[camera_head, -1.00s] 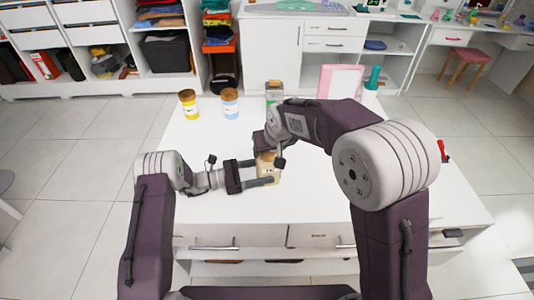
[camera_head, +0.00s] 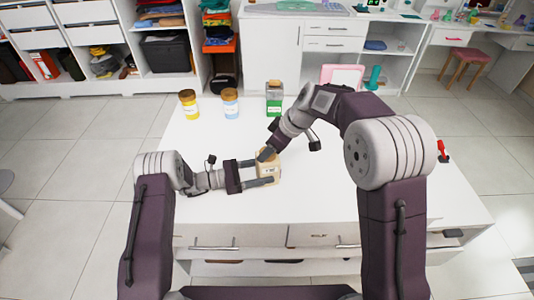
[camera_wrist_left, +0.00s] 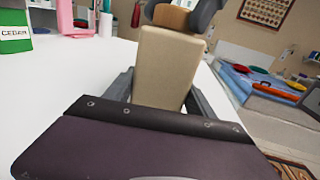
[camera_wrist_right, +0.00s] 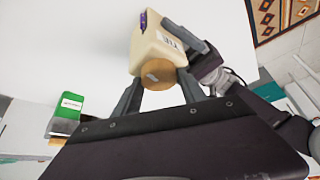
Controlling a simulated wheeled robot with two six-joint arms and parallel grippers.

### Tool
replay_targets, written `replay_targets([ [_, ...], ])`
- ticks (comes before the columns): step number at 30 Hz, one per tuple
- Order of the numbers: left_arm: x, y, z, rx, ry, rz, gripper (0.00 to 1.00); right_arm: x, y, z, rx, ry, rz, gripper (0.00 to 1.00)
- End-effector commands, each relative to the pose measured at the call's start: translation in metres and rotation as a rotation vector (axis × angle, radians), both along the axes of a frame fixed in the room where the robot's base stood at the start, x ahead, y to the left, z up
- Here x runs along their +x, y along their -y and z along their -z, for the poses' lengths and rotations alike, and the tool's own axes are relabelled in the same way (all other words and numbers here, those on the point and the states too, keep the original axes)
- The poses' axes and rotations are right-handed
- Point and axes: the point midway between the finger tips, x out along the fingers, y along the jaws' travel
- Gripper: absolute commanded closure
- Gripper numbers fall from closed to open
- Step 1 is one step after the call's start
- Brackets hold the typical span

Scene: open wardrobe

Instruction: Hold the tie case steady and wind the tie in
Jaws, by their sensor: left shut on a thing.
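The tie case (camera_head: 270,172), a beige box marked TIE, stands upright on the white table. It has a round brown knob (camera_wrist_right: 157,73) on top. A bit of purple tie (camera_wrist_right: 146,22) shows at the case's side in the right wrist view. My left gripper (camera_head: 264,171) is shut on the case from the left, one finger on each side. My right gripper (camera_head: 267,153) is at the top of the case, with its fingers either side of the knob. I cannot tell whether they press on it.
A yellow jar (camera_head: 189,104), a blue jar (camera_head: 230,102) and a green CEDAR container (camera_head: 274,98) stand along the table's back. A pink frame (camera_head: 342,77) and a teal object (camera_head: 374,78) are farther back.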

Motion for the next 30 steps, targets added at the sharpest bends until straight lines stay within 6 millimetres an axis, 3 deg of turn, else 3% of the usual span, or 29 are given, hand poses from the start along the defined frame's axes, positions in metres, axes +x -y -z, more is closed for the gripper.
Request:
replay_targets([
  [11, 0.0011, 0.0000, -0.0002, 0.001, -0.001, -0.003, 0.69, -0.0020, -0.0016, 0.0003, 0.001, -0.006, -0.002, 0.84],
  [18, 0.0013, -0.0001, -0.0001, 0.001, -0.001, -0.004, 0.69, -0.0031, -0.0026, 0.0005, 0.000, -0.006, 0.231, 0.84],
  [25, 0.0015, -0.0002, -0.0002, 0.001, -0.001, -0.005, 0.69, -0.0022, -0.0014, 0.0007, 0.001, -0.007, 0.268, 0.84],
  [26, 0.0015, -0.0002, -0.0002, 0.001, -0.001, -0.005, 0.69, -0.0021, -0.0014, 0.0007, 0.001, -0.006, 0.267, 0.46],
  [27, 0.0015, -0.0002, -0.0002, 0.001, -0.001, -0.005, 0.69, -0.0021, -0.0014, 0.0007, 0.001, -0.006, 0.267, 0.40],
  [30, 0.0012, -0.0002, -0.0002, 0.001, -0.001, -0.004, 0.69, -0.0018, -0.0011, 0.0006, 0.000, -0.005, 0.267, 0.40],
])
